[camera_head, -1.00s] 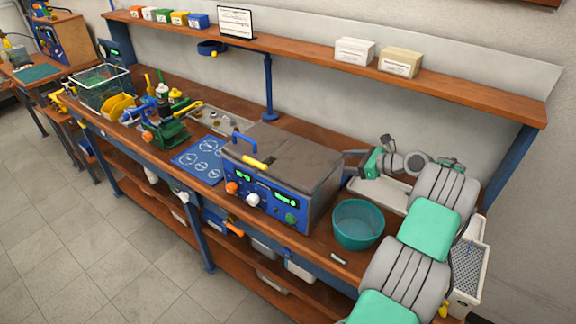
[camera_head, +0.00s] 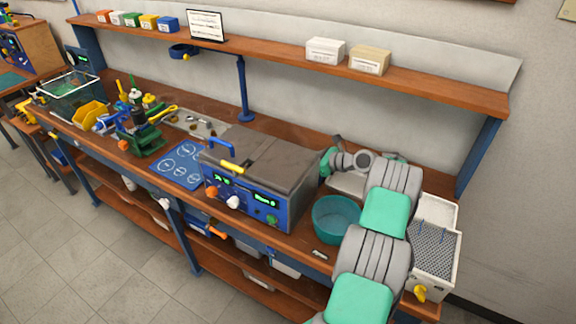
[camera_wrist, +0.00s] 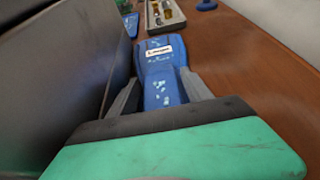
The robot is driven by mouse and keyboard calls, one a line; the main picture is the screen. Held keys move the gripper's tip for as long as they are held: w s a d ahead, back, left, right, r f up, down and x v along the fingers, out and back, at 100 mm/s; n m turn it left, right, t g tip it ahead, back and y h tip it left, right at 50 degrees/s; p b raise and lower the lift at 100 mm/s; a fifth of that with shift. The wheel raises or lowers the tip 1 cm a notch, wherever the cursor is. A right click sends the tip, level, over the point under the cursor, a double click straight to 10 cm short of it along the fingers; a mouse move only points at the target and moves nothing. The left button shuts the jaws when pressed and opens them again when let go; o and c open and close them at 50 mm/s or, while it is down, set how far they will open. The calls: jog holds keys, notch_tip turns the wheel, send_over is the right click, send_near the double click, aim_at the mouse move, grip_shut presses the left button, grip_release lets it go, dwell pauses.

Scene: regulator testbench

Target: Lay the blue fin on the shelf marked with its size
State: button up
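A blue fin (camera_wrist: 163,75) with worn patches and a small printed label (camera_wrist: 159,51) near its far end lies between the fingers of my gripper (camera_wrist: 160,85) in the wrist view. The fingertips close against its two sides, and the fin points ahead, above the brown bench. The label's text is too small to read. In the head view my gripper is mostly hidden behind the blue test machine (camera_head: 262,180), and the fin cannot be seen. The long wooden upper shelf (camera_head: 280,58) carries boxes; I can read no size mark on it.
The machine's wall (camera_wrist: 60,80) stands close at the left in the wrist view. A tray of small parts (camera_wrist: 165,15) lies ahead. A teal bowl (camera_head: 336,220) and a white perforated bin (camera_head: 433,260) are near my arm. Lower shelves (camera_head: 130,205) run under the bench.

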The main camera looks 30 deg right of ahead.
grip_shut()
dwell(0.4)
